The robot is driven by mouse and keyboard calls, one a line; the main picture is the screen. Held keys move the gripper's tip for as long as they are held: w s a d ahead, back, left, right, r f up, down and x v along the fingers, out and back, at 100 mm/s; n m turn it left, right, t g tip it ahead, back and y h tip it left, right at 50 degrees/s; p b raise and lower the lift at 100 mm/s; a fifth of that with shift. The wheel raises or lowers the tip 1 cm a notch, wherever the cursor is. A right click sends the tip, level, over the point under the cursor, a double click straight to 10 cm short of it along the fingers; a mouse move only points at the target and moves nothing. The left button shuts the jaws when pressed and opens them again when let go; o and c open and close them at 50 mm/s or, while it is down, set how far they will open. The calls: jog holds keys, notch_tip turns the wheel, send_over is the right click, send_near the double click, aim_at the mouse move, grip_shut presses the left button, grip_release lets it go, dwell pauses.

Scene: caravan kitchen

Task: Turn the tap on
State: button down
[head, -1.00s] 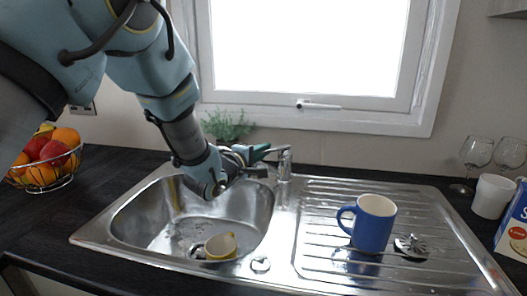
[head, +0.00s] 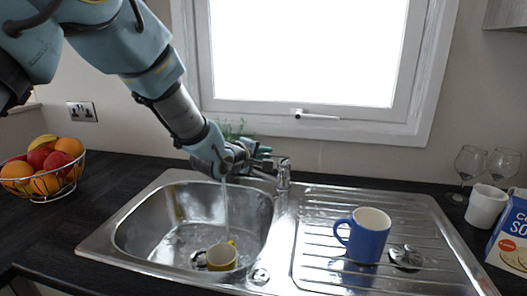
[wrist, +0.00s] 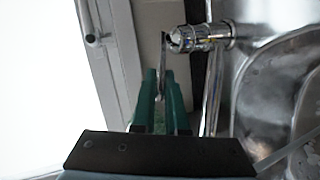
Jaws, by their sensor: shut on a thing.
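The chrome tap (head: 283,176) stands at the back of the steel sink, between the bowl and the drainer. Water runs from its spout into the sink bowl (head: 130,229). My gripper (head: 266,157), with green fingers, is at the top of the tap from the left. In the wrist view my gripper (wrist: 160,76) is shut on the thin tap lever (wrist: 164,52), which shows between the fingertips. The tap body (wrist: 205,36) lies just beyond them. My wrist hides part of the spout in the head view.
A blue mug (head: 367,236) stands on the drainer (head: 317,257). A plant (head: 229,129) is behind my gripper. A fruit basket (head: 44,177) is at left; glasses (head: 470,163), a white cup (head: 486,205) and a box (head: 511,238) at right.

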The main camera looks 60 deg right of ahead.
jog(key=shift+r, duration=0.1)
jog(key=c, duration=0.9)
grip_release()
jog(key=b+v, duration=0.3)
jog(key=v, duration=0.7)
jog(key=shift+s+a+r, duration=0.1)
jog(key=shift+a+r, duration=0.1)
jog(key=shift+a, duration=0.1)
